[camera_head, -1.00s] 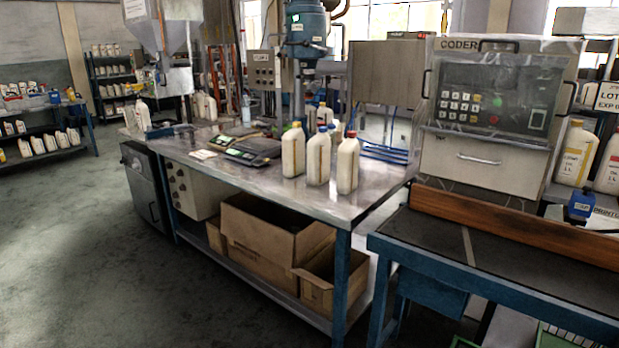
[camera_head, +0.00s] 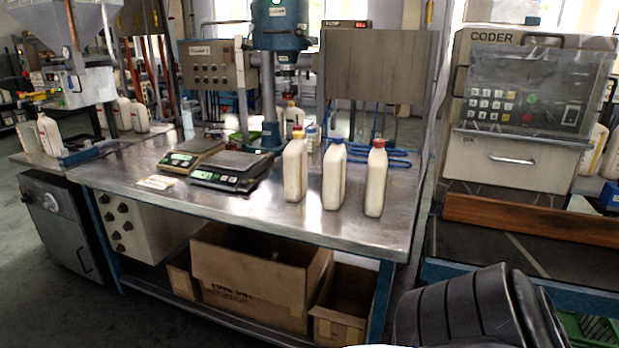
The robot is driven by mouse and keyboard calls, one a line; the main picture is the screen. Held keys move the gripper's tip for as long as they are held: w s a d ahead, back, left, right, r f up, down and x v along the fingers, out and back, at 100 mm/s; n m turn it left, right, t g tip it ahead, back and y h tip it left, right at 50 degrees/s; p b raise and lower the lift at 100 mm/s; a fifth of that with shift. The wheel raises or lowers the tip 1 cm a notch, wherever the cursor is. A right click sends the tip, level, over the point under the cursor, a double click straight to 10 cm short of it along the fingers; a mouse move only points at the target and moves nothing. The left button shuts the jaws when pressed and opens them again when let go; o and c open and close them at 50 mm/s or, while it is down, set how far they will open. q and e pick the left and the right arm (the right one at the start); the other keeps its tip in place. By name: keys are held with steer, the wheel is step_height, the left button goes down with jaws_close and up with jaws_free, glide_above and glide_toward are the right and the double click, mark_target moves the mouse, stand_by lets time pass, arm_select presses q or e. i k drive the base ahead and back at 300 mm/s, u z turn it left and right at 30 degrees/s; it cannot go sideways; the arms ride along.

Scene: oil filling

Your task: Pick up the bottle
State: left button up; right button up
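Three white bottles stand upright in a row near the right end of the metal table (camera_head: 240,218). One bottle has a yellow cap (camera_head: 294,170), one a blue cap (camera_head: 333,178) and one a red cap (camera_head: 375,182). Which one the task means cannot be told. More bottles with coloured caps stand behind them, partly hidden. A dark ribbed part of my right arm shows at the bottom right, well in front of the table. Neither of my grippers is in view, and nothing is seen touching the bottles.
Two scales (camera_head: 236,170) sit left of the bottles. The drill-like blue machine (camera_head: 279,28) rises behind. A coder machine (camera_head: 528,105) stands right, above a wooden rail (camera_head: 530,219). Cardboard boxes (camera_head: 258,278) lie on the lower shelf. The table's front edge by the bottles is clear.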

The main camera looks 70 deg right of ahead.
mark_target(377, 180)
steer(key=z, duration=0.6)
steer(key=i, duration=1.3)
steer(key=z, duration=1.15)
